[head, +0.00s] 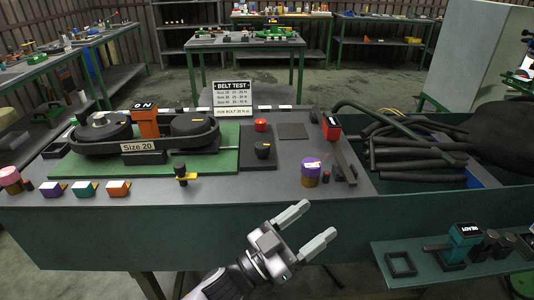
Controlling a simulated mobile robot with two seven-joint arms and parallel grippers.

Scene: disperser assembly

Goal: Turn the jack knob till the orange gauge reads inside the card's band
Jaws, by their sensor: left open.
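The orange gauge (147,124) stands at the belt between two dark pulleys; its small display seems to read 0 N. The white BELT TEST card (232,97) stands behind it, its band figures too small to read surely. I cannot tell which is the jack knob. My left gripper (322,219) is open and empty before the bench's front edge, apart from both. My right gripper is out of view.
The black belt (140,156) carries a "Size 20" label on a green board (215,160). A purple cylinder (311,175) and a red-topped tool (331,127) stand to the right of the knob. Dark hoses (405,150) fill the right side. A lower shelf (420,285) holds small parts.

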